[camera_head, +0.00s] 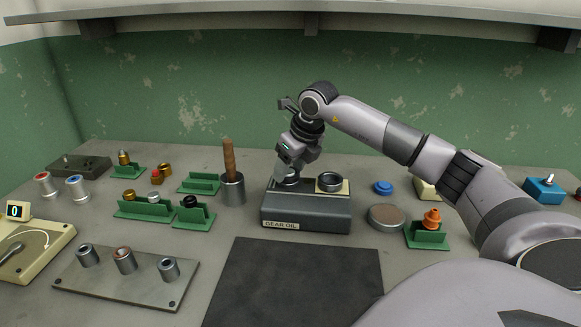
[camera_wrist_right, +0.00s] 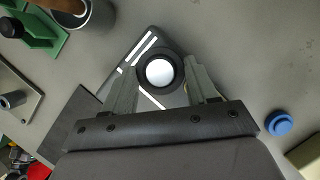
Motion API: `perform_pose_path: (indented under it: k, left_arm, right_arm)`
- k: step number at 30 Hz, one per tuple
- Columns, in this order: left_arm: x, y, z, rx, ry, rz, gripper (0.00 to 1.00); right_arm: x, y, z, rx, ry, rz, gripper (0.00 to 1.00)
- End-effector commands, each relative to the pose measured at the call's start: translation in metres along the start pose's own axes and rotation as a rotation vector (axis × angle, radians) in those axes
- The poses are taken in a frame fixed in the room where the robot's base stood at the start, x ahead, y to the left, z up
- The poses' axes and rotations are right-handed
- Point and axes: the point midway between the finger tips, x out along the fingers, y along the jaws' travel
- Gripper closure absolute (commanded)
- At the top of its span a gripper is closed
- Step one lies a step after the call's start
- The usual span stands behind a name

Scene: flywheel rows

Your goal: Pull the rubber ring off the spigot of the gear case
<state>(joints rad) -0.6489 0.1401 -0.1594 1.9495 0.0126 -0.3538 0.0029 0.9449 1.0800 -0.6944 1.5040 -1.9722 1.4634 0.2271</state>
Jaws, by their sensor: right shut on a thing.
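The gear case (camera_head: 305,212) is a dark grey box labelled GEAR OIL in the middle of the bench. My right gripper (camera_head: 289,172) points down over its left end. In the right wrist view my right gripper (camera_wrist_right: 163,78) has its two fingers on either side of the black rubber ring (camera_wrist_right: 160,91) and is shut on it. The ring surrounds the bright round end of the spigot (camera_wrist_right: 159,71). Whether the ring is seated or raised along the spigot, I cannot tell. My left gripper is out of view.
An open grey cup (camera_head: 329,182) stands on the case's right end. A pot with a wooden handle (camera_head: 232,188) stands close left. A round brown-topped tin (camera_head: 387,217) and a blue knob (camera_head: 383,187) lie right. The dark mat (camera_head: 295,285) in front is clear.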

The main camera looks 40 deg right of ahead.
Motion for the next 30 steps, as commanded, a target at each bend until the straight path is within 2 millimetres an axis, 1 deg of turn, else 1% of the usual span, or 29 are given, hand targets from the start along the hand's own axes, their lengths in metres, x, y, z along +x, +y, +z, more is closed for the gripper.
perform_pose_path:
  k: [19, 30]
  left_arm:
    - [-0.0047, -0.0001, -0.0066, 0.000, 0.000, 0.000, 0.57]
    - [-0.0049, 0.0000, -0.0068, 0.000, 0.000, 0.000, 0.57]
  right_arm:
    - [-0.0075, 0.0001, 0.0029, 0.000, 0.001, 0.000, 0.76]
    - [-0.0078, 0.0000, 0.0030, 0.000, 0.001, 0.000, 0.76]
